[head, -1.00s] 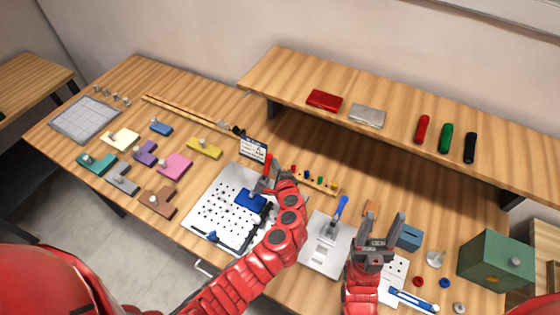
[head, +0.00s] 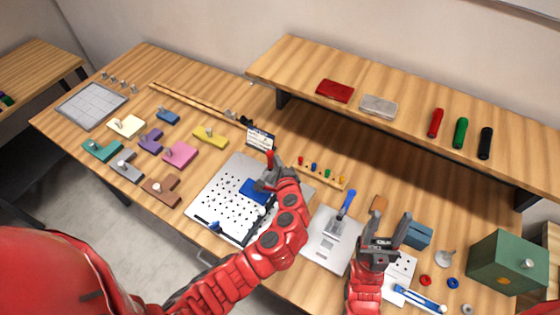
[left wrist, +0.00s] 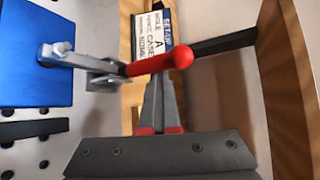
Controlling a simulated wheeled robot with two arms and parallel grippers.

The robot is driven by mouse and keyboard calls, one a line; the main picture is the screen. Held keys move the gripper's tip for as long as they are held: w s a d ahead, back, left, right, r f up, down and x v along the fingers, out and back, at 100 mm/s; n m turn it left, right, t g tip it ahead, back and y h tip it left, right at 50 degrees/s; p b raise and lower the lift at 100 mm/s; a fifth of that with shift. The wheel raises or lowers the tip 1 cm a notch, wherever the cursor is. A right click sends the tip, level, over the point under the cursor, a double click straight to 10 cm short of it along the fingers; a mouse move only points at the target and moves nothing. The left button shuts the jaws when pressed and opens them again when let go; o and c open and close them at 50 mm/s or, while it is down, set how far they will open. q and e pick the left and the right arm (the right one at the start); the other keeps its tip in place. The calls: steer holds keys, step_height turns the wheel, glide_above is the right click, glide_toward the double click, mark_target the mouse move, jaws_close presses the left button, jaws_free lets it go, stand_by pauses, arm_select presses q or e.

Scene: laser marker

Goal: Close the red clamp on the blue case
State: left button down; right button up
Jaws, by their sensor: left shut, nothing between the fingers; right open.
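The blue case (head: 254,190) lies on the perforated metal plate (head: 222,205); it also shows at the left of the left wrist view (left wrist: 35,55). The red clamp handle (head: 270,160) stands at the case's right edge. In the left wrist view the red handle (left wrist: 165,62) crosses just beyond my fingertips, and the metal clamp arm (left wrist: 75,58) reaches over the case. My left gripper (head: 273,180) is shut and empty, right by the handle; contact is unclear. My right gripper (head: 388,228) is open and empty, above the bench at right.
A blue-handled clamp fixture (head: 335,228) stands between my grippers. A small sign (head: 260,138) and a rack of coloured pegs (head: 320,172) are behind the plate. A green box (head: 507,262) is at far right. The raised shelf (head: 400,85) overhangs the back.

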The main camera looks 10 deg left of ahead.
arm_select(q)
steer(key=shift+a, duration=0.1)
steer(key=shift+s+r, duration=0.15)
steer(key=shift+s, duration=0.05)
steer(key=v, duration=1.7)
